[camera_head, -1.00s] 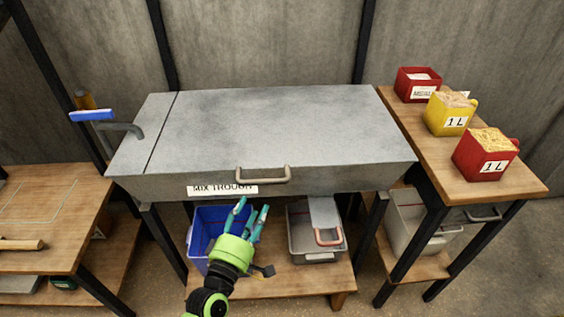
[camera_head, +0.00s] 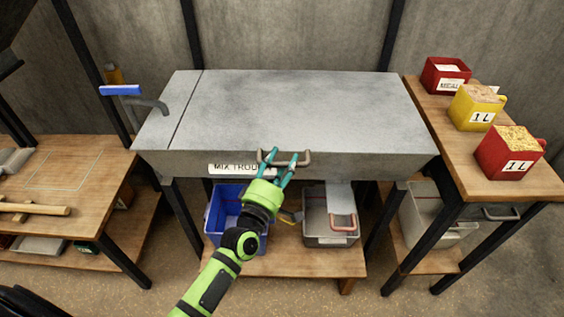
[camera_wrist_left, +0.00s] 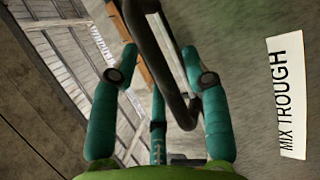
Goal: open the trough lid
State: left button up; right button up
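The grey metal trough lid (camera_head: 300,110) lies flat and closed on the trough. Its bar handle (camera_head: 304,158) sticks out at the middle of the front edge and also shows in the left wrist view (camera_wrist_left: 152,62). The label "MIX TROUGH" (camera_head: 229,169) is on the front face, left of the handle. My left gripper (camera_head: 281,157) is at the left part of the handle with its fingers apart. In the left wrist view the handle bar runs between the open fingers (camera_wrist_left: 158,62); I cannot tell whether they touch it. My right gripper is not in view.
A tap with a blue lever (camera_head: 120,90) stands at the trough's left. A blue bin (camera_head: 228,205) and a grey bin (camera_head: 330,230) sit on the shelf below. Red and yellow measuring boxes (camera_head: 470,107) stand on the right table. The lid top is clear.

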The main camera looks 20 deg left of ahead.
pick_arm(q)
grip_shut()
